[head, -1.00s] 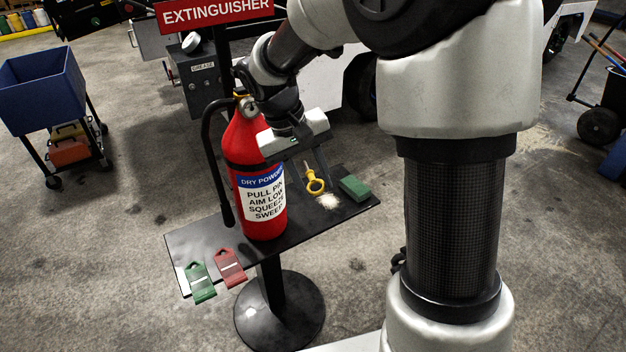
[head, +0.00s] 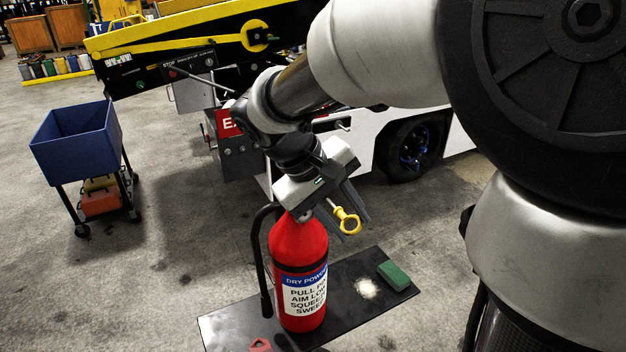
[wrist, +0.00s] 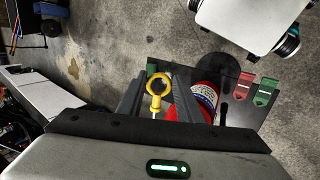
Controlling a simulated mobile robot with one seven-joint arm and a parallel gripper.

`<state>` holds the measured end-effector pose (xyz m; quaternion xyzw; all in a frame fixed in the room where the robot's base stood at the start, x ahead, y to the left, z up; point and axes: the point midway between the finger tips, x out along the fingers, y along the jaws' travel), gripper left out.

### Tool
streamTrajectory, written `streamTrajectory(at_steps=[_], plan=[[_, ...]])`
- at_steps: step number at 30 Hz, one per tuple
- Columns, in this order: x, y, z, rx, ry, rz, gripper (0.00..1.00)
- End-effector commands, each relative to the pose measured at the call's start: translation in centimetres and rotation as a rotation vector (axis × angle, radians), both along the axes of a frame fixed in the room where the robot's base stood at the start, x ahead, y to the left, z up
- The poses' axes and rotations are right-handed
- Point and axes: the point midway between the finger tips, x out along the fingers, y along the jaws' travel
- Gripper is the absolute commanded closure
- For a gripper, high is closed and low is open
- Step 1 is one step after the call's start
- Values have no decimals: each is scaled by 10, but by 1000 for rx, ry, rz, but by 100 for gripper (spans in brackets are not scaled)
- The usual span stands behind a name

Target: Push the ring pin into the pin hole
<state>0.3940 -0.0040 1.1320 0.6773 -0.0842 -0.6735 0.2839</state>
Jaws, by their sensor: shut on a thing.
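The yellow ring pin (head: 347,221) is held between the fingers of my gripper (head: 343,212), its pale shaft pointing up and left in the head view. In the wrist view the ring pin (wrist: 157,89) stands between the two dark fingers of my gripper (wrist: 158,95). The red fire extinguisher (head: 299,256) stands upright on a dark stand, below and left of the ring. Its top and the pin hole are hidden behind my gripper in the head view. Its red body shows partly behind a finger in the wrist view (wrist: 205,97).
The dark stand (head: 238,321) also bears a green block (head: 394,275) and a pale powder patch (head: 367,288). Red (wrist: 243,86) and green (wrist: 266,91) tags lie at its other end. A blue bin cart (head: 75,150) stands left; a vehicle wheel (head: 414,147) is behind.

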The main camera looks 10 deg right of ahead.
Motion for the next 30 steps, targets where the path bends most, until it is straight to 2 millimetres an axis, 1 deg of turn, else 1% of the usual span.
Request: streamTrajectory(at_steps=[14, 20, 30], plan=[[1, 1, 1, -1, 0, 1, 99], [15, 5, 1, 0, 2, 1, 99], [45, 15, 2, -1, 0, 1, 99]])
